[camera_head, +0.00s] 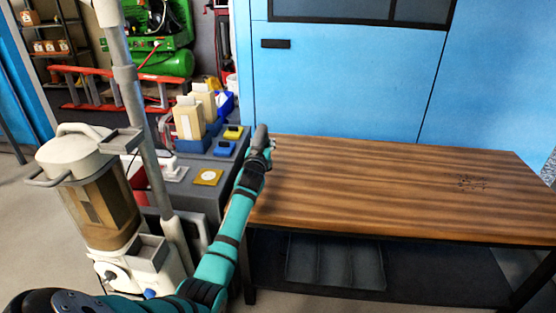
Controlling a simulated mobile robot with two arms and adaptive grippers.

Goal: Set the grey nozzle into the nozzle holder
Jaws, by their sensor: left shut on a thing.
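My left gripper (265,152) is beside the left end of the wooden table, near its back edge. It is shut on a small grey piece (261,133), which looks like the grey nozzle and points up and away from me. The fingers are small and partly hidden by my own wrist. A collector machine (101,200) with a white lid stands at the left, well apart from the gripper. A grey bracket (122,142) is by its pole, and a grey open box (150,246) is low on it. I cannot tell which is the nozzle holder. My right gripper is not in view.
The wooden table (400,190) is bare except for a faint dark mark at the right. A grey cart (208,162) with yellow and blue items stands left of my arm. Blue cabinets (340,85) close off the back. A red ladder (75,90) lies behind the machine.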

